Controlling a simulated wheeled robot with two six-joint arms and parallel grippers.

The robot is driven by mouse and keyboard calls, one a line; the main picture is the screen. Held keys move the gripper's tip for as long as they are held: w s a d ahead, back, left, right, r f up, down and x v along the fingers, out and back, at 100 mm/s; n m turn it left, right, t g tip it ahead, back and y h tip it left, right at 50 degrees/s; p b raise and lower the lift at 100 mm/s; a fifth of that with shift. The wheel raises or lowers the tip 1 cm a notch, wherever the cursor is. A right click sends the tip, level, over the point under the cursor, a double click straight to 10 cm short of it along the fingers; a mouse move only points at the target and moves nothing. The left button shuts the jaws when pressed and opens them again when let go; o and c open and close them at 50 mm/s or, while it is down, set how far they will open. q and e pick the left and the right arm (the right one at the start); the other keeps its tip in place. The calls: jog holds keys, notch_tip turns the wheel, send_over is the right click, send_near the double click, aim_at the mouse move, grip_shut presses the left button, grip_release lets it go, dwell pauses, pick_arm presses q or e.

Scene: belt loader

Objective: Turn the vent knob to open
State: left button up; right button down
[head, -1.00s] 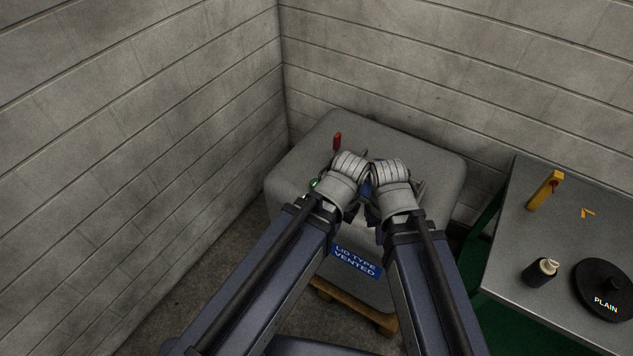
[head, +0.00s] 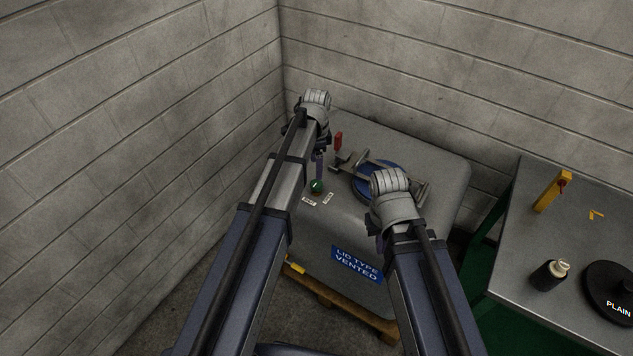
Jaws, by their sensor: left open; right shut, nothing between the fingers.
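A round green knob (head: 317,187) sits on the grey tank top, left of centre, and looks like the vent knob. Two small pale labels (head: 319,200) lie just in front of it, their print too small to read. My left gripper (head: 321,150) hangs beyond the knob, near the tank's back left edge. It is open; its fingers are partly hidden by the wrist, and I cannot tell whether they touch anything. My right gripper (head: 376,236) is shut and empty, over the front right of the tank, largely hidden behind its wrist.
A blue lid (head: 367,184) with a grey metal clamp bar (head: 352,162) lies on the tank (head: 430,160). A red handle (head: 338,141) stands near my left gripper. A table (head: 525,222) at right holds a black "PLAIN" lid (head: 607,285), a bottle (head: 547,276) and a yellow tool (head: 549,192).

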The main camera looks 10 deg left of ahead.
aim_at(316, 183)
pick_arm(q)
jog(key=shift+s+f, duration=0.1)
jog(key=shift+f, duration=0.05)
notch_tip(316, 183, down, 8)
jog(key=b, duration=0.8)
jog(key=shift+r, duration=0.2)
grip_shut()
